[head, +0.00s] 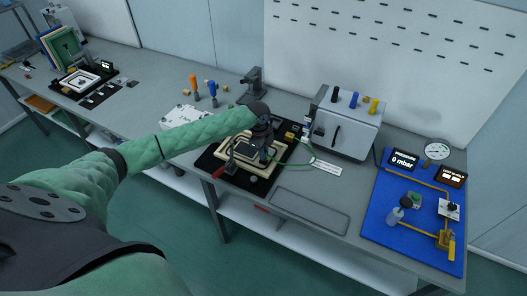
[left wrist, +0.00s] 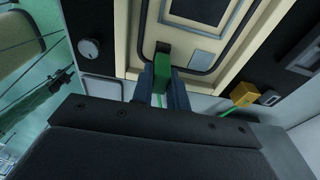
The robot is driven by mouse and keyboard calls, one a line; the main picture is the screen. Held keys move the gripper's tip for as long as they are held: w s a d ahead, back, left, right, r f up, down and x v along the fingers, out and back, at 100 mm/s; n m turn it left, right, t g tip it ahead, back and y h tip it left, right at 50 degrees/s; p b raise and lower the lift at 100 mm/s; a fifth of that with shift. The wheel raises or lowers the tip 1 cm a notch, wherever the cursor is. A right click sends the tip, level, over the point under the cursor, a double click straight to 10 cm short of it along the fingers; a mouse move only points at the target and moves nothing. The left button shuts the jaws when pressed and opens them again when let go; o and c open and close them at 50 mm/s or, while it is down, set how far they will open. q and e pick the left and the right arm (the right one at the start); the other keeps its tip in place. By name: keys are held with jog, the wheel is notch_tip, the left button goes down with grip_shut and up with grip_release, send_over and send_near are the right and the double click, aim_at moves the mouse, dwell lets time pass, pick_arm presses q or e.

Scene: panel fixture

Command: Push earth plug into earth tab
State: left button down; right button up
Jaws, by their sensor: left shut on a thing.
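My left gripper (head: 262,138) is over the cream panel (head: 233,163) in the black fixture on the bench. In the left wrist view its fingers (left wrist: 164,82) are closed on a small green plug (left wrist: 162,62), which I take as the earth plug. The plug's far end is at the inner edge of the cream panel frame (left wrist: 138,50); I cannot tell if it touches. A thin green cable (head: 306,163) curves off to the right of the fixture. I cannot make out the earth tab for certain. My right gripper is not in view.
A yellow block (left wrist: 243,93) with green cable stands beside the panel. A grey box with coloured knobs (head: 345,125) is behind right. A red-handled clamp (head: 219,172) is at the fixture's left. An empty grey tray (head: 310,210) and blue board (head: 400,215) lie right.

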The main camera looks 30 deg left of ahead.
pick_arm(q)
jog(key=shift+f, duration=0.25)
jog(key=shift+f, duration=0.15)
